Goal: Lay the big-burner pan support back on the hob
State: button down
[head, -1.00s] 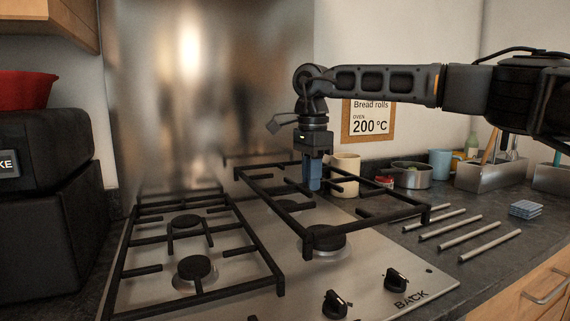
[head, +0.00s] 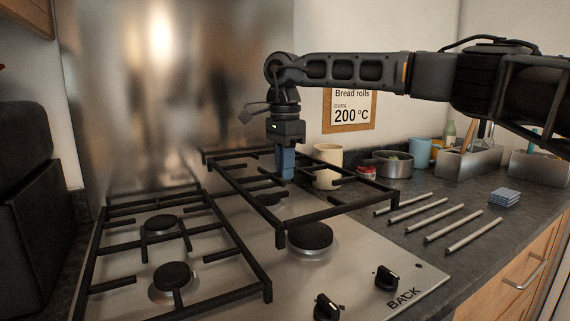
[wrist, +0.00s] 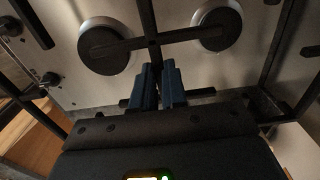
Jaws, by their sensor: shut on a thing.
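The big-burner pan support (head: 335,210) is a black rectangular grate with inward prongs, held a little above the right side of the steel hob (head: 370,258). My gripper (head: 286,176) points down with its blue fingers shut on a bar of this support. In the wrist view the blue fingers (wrist: 158,88) close around a bar, with the pan support (wrist: 150,38) crossing the picture. Under it is the big burner (head: 311,237), and a second burner at the back is partly hidden. The other pan support (head: 185,240) lies on the left side of the hob.
Several metal rods (head: 447,220) and a blue cloth stack (head: 504,198) lie on the counter at right. A cream mug (head: 327,165) and a metal pot (head: 393,164) stand behind. Control knobs (head: 387,278) are at the hob's front right. A dark appliance stands at left.

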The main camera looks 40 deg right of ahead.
jog(key=shift+f+b, duration=1.4)
jog(key=shift+f, duration=2.85)
jog(key=c, duration=1.1)
grip_release()
jog(key=shift+f, duration=0.1)
jog(key=shift+r+p, duration=0.35)
jog(key=shift+r, duration=4.25)
